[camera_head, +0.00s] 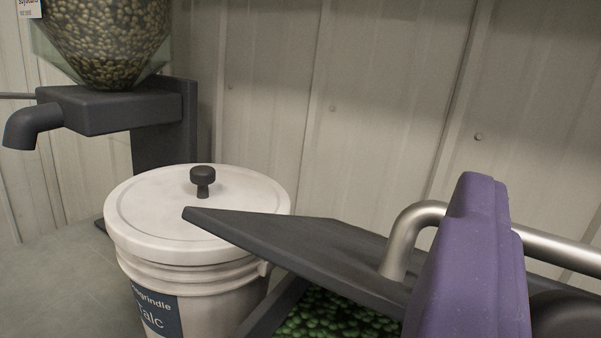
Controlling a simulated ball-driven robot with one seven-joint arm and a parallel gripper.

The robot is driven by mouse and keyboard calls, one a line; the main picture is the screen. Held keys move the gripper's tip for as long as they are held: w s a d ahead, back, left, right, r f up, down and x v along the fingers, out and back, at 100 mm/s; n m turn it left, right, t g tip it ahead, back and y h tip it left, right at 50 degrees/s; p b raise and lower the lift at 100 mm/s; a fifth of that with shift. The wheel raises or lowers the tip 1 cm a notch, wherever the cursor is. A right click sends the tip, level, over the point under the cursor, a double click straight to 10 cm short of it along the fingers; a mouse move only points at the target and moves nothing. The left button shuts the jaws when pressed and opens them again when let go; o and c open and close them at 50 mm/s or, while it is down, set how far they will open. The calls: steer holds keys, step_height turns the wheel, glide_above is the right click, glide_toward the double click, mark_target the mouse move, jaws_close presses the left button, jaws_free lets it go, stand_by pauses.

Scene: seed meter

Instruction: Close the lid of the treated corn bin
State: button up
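The treated corn bin (272,309) is at the bottom centre, cut off by the frame edge, with bright green kernels (335,318) showing inside. Its dark grey flat lid (300,240) is tilted above it, leaving a gap through which the kernels show. A bent metal bar handle (408,232) stands on the lid and runs right. My gripper (470,260) shows as a purple padded finger at lower right, in front of the handle and overlapping it. Its other finger is not clearly seen, so I cannot tell whether it grips the bar.
A white bucket (150,215) labelled Talc, with a black-knobbed lid, stands close left of the bin; the bin lid's corner overlaps it in view. A seed hopper (110,40) with a dark spout (35,125) is at upper left. A ribbed metal wall (350,110) stands behind.

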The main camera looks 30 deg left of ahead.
steer(key=r+p+v, duration=0.3)
steer(key=p+v, duration=0.1)
steer(key=v, duration=1.2)
steer(key=shift+s, duration=0.7)
steer(key=shift+f, duration=0.1)
steer(key=shift+c, duration=0.4)
